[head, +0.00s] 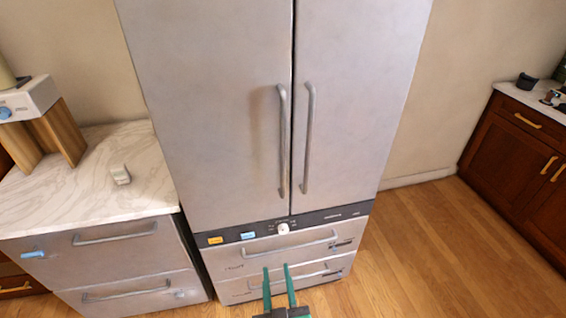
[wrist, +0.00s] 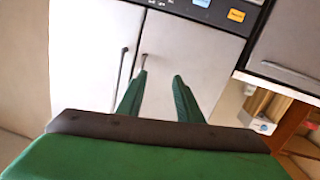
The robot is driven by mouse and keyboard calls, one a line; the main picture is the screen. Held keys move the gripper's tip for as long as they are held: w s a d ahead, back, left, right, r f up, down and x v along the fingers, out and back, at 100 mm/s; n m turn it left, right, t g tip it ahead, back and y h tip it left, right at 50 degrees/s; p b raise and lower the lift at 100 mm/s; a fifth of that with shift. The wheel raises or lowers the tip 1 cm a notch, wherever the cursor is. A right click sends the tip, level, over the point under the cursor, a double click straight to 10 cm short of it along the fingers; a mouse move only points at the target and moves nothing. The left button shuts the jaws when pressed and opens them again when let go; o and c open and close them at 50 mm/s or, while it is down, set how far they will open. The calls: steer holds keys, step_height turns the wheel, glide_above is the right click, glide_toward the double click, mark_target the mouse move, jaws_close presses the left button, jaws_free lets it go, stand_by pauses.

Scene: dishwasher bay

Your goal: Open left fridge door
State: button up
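The fridge's left door (head: 215,110) is a tall grey panel, shut flush beside the shut right door (head: 355,100). The left door's long vertical handle (head: 283,140) is next to the centre seam. The wrist view is upside down, so the left door (wrist: 195,50) is right of the seam there, with its handle (wrist: 143,62) near one fingertip in the picture. My gripper (head: 277,268) has green fingers, spread apart and empty. In the head view it appears in front of the lower drawers, below the door handles. It also shows in the wrist view (wrist: 159,75), touching nothing visible.
Below the doors are a dark control panel (head: 300,223) and drawers with horizontal handles (head: 290,247). A marble-topped counter (head: 90,180) with steel drawers adjoins on the left. A brown cabinet (head: 515,150) stands at the right. Wooden floor (head: 430,240) is clear between fridge and cabinet.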

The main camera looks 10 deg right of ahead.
steer(key=w+d+r+m+h, duration=0.1)
steer(key=w+d+r, duration=0.2)
steer(key=w+r, duration=0.75)
steer(key=m, duration=0.1)
glide_toward(283, 143)
steer(key=shift+t+h, duration=0.3)
steer(key=shift+t, duration=0.1)
steer(key=w, duration=0.3)
steer(key=w+d, duration=0.1)
steer(key=w, duration=0.6)
steer(key=shift+w+d+f, duration=0.35)
steer(key=shift+d, duration=0.05)
jaws_close()
